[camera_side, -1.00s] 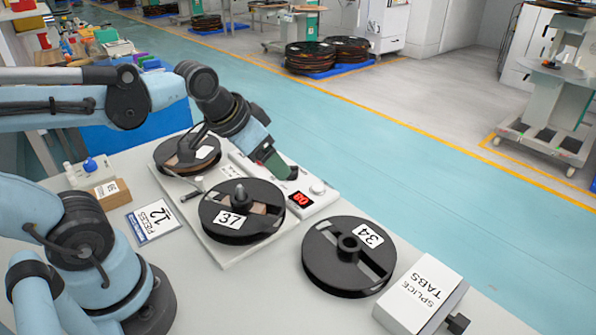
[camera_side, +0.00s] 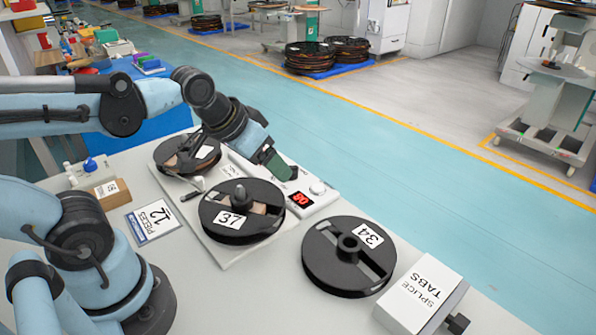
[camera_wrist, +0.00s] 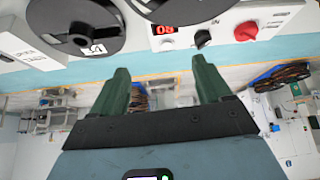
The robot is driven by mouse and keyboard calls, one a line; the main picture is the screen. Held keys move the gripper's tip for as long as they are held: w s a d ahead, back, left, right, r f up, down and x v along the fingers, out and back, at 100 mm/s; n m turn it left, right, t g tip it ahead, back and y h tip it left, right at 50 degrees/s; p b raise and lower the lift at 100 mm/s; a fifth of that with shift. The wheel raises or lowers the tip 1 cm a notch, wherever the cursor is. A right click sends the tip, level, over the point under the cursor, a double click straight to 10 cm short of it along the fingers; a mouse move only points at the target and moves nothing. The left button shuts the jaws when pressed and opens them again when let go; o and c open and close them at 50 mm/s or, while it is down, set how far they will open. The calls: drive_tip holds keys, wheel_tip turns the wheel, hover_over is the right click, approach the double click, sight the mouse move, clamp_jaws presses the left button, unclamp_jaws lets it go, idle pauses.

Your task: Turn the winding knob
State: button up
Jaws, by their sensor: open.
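My gripper (camera_side: 278,168) hangs over the far part of the white control box (camera_side: 322,200), near its red digit display (camera_side: 300,199). In the wrist view my gripper (camera_wrist: 162,65) shows two green fingers spread apart with nothing between them. There the box (camera_wrist: 187,17) carries a black knob (camera_wrist: 203,38), which looks like the winding knob, and a red button (camera_wrist: 246,31). The knob lies beyond the fingertips, closer to the right finger, and appears apart from it. In the side view my gripper seems to hide the knob.
Reel 37 (camera_side: 240,212) and another reel (camera_side: 187,154) sit on the rewind station. Reel 34 (camera_side: 349,257) lies on the table beside it. A splice tabs box (camera_side: 420,292) is at the front right. A pieces card (camera_side: 153,220) lies left of the station.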

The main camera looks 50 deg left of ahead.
drive_tip(key=w+a+r+n+g, duration=0.3)
drive_tip(key=w+a+n+g, duration=0.15)
drive_tip(key=w+a, duration=0.45)
drive_tip(key=w+a+f+n+g, duration=0.1)
drive_tip(key=w+a+f+n, duration=0.1)
drive_tip(key=a, duration=0.4)
drive_tip(key=w+a+f+n+g, duration=0.1)
drive_tip(key=w+a+f+n, duration=0.1)
drive_tip(key=a, duration=0.3)
wheel_tip(320, 180, down, 12)
drive_tip(key=shift+r, duration=0.2)
drive_tip(key=shift+c, duration=0.2)
drive_tip(key=c, duration=1)
